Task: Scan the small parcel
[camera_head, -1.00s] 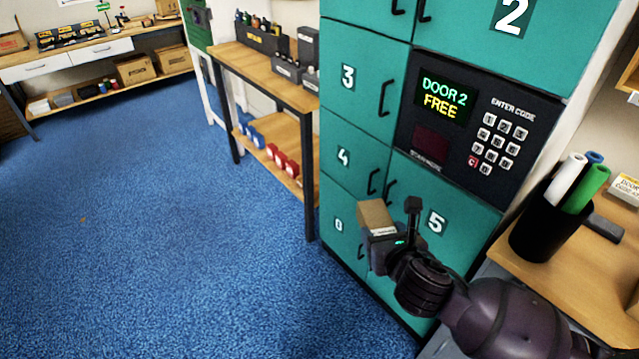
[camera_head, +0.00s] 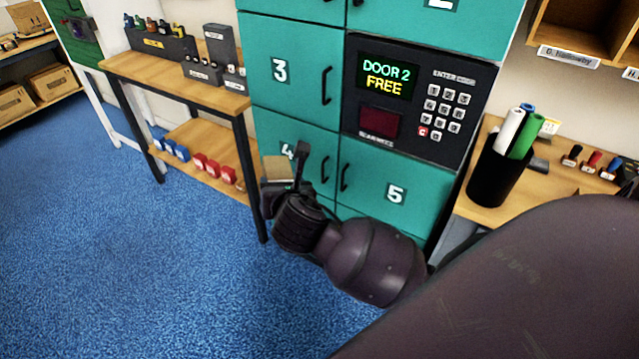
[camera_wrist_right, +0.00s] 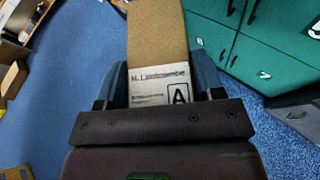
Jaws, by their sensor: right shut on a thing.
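My right gripper (camera_wrist_right: 158,92) is shut on the small parcel (camera_wrist_right: 157,35), a brown carton with a white label that bears a name and a boxed letter A. In the head view the parcel (camera_head: 277,169) shows in part beyond my right gripper (camera_head: 280,186), in front of locker door 4. The teal locker (camera_head: 290,70) carries a black panel with a keypad (camera_head: 445,109), a display reading "DOOR 2 FREE" and a dark red scanner window (camera_head: 379,122). The parcel is below and left of this window, apart from it. My left gripper is not in view.
A wooden shelf table (camera_head: 180,80) with bins and red and blue items stands left of the locker. A desk (camera_head: 480,208) with a black cup of rolls (camera_head: 497,178) and stamps is at the right. Blue floor lies open at the left.

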